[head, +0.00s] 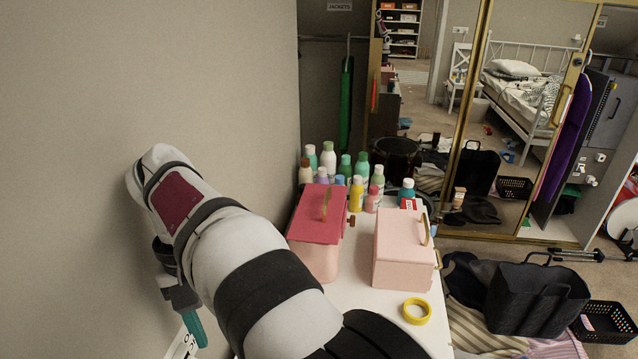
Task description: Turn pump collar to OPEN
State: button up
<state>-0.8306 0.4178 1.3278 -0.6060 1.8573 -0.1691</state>
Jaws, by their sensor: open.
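My gripper (190,318) hangs at the lower left, beyond my bent white arm. A teal piece shows at its lower end, and I cannot tell whether it is a finger or something beside it. The gripper is open, but the space between its fingers is not clearly seen. A white card (182,347) with partly cut-off dark letters, starting with what looks like an O, is just below the teal piece. I cannot tell whether they touch. No pump collar can be made out; my arm and the lower picture edge hide that area.
A white tabletop (390,325) holds a red-lidded pink box (318,225), a pale pink box (402,250), a yellow tape ring (416,311) and several bottles (356,195) behind. A plain wall (150,80) rises at left. A black bag (535,300) and basket (605,325) stand on the floor.

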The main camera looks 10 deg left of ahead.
jog(key=w+n, duration=0.2)
jog(key=w+f+n, duration=0.1)
jog(key=shift+w+d+g, duration=0.25)
jog(key=shift+w+g, duration=0.05)
jog(key=shift+g, duration=0.1)
jog(key=c, duration=0.5)
jog(key=shift+w+d+f+n+h, duration=0.15)
jog(key=shift+w+n+h, duration=0.15)
jog(key=shift+n, duration=0.2)
grip_shut()
jog(key=x, duration=1)
jog(key=shift+s+d+m, duration=0.25)
jog(key=shift+d+m, duration=0.1)
jog(key=shift+m, duration=0.15)
jog(key=s+d+m, duration=0.1)
jog(key=m, duration=0.1)
jog(key=d+m+y, duration=0.1)
jog(key=m, duration=0.1)
jog(key=shift+s+d+g, duration=0.1)
jog(key=shift+s+g, duration=0.25)
jog(key=shift+g, duration=0.05)
jog(key=s+m, duration=0.1)
jog(key=s+d+m, duration=0.1)
jog(key=shift+d+m+y, duration=0.1)
jog(key=shift+m+y, duration=0.2)
jog(key=shift+y, duration=0.1)
